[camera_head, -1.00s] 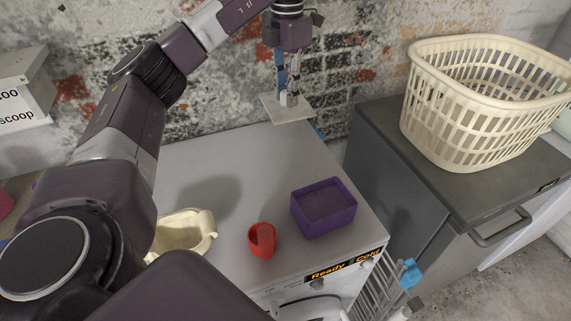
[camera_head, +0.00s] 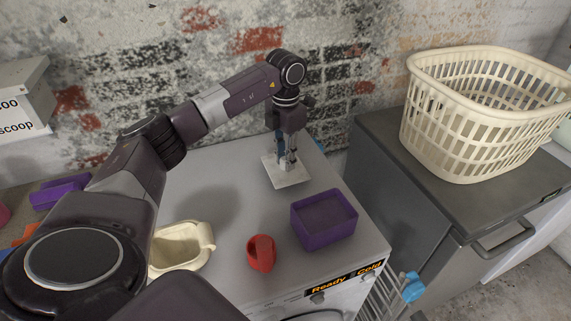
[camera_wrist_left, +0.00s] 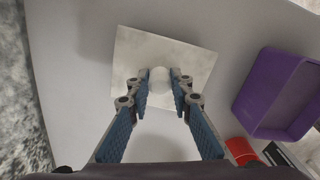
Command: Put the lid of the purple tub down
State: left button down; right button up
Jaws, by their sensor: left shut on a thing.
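The lid (camera_head: 291,179) is a pale square plate with a round knob (camera_wrist_left: 160,80). My left gripper (camera_head: 287,163) points down and is shut on the knob. The lid is over the back part of the white washing machine's top (camera_head: 235,170); I cannot tell whether it touches the surface. In the left wrist view the lid (camera_wrist_left: 135,55) lies flat between and beyond the fingers. The purple tub (camera_head: 325,222) stands open on the machine's front right, apart from the lid. It also shows at the right of the left wrist view (camera_wrist_left: 262,85). My right gripper is not in view.
A red scoop (camera_head: 261,254) and a cream container (camera_head: 183,245) stand along the machine's front. A cream laundry basket (camera_head: 470,125) stands on the grey unit (camera_head: 385,130) at right. The brick wall (camera_head: 150,50) is close behind. The machine's middle is clear.

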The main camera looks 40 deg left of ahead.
pick_arm(q)
notch_tip(320, 180, down, 2)
jog(key=shift+f, duration=0.25)
jog(key=shift+f, duration=0.2)
jog(key=c, duration=1.7)
grip_release()
jog(key=shift+c, duration=0.2)
jog(key=shift+r, duration=0.1)
notch_tip(320, 180, up, 11)
jog(key=shift+r+b, duration=0.1)
jog(key=shift+b, duration=0.6)
jog(key=shift+r, duration=0.5)
